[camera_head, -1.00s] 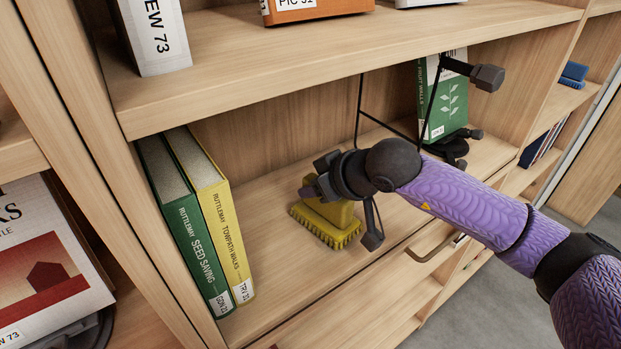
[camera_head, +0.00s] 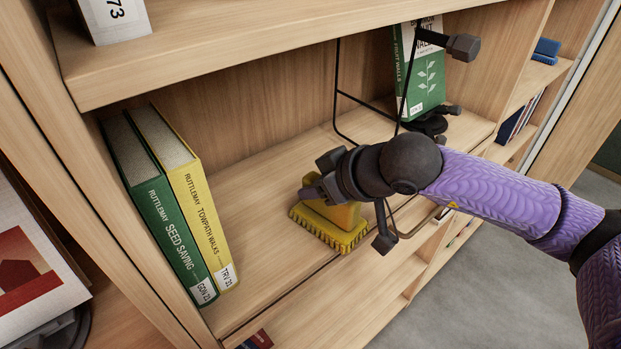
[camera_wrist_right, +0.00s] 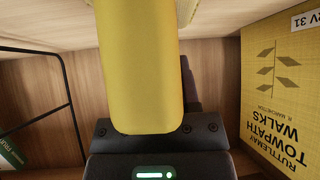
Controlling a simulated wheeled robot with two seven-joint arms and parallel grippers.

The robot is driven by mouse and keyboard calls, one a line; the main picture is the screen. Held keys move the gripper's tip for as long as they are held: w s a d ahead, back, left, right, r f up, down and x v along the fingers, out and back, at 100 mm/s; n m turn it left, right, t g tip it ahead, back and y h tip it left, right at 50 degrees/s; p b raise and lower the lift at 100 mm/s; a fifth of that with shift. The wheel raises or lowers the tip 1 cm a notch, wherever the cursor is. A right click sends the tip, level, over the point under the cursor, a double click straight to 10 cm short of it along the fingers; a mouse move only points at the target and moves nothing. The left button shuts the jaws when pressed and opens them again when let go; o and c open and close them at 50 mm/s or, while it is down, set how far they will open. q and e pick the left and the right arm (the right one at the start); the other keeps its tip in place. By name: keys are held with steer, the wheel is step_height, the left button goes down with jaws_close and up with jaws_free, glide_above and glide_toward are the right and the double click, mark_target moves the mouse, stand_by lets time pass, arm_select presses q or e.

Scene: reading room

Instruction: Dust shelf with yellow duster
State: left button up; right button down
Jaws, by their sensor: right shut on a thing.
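The yellow duster (camera_head: 330,230) has a block handle and a fringed base. Its base is at the surface of the middle shelf (camera_head: 262,245), near the front edge; I cannot tell whether the whole fringe touches. My right gripper (camera_head: 318,190) is shut on the duster's handle from above and behind. In the right wrist view the yellow handle (camera_wrist_right: 140,70) fills the upper middle, in front of the dark gripper body. The fingertips are partly hidden. My left gripper is not in view.
A green book (camera_head: 160,215) and a yellow book (camera_head: 190,190) stand at the shelf's left end. A thin black wire frame (camera_head: 338,90) and another green book (camera_head: 420,75) stand at the right. Bare shelf lies between. The upper shelf (camera_head: 230,50) hangs above.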

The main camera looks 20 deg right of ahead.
steer(key=shift+s+d, duration=0.3)
steer(key=shift+s, duration=0.35)
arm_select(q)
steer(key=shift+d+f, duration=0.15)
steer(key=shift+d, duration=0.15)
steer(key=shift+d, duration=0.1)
arm_select(e)
steer(key=w, duration=0.1)
steer(key=w+a+b, duration=0.1)
steer(key=w, duration=0.1)
steer(key=shift+w+a, duration=0.2)
steer(key=shift+w, duration=0.25)
steer(key=w, duration=0.1)
steer(key=w+a+b, duration=0.1)
steer(key=shift+w+f, duration=0.15)
steer(key=shift+w, duration=0.2)
steer(key=shift+w+a+b, duration=0.25)
steer(key=shift+w+b, duration=0.05)
steer(key=shift+w, duration=0.1)
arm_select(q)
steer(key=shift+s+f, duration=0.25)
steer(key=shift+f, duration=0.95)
arm_select(e)
steer(key=shift+w, duration=0.1)
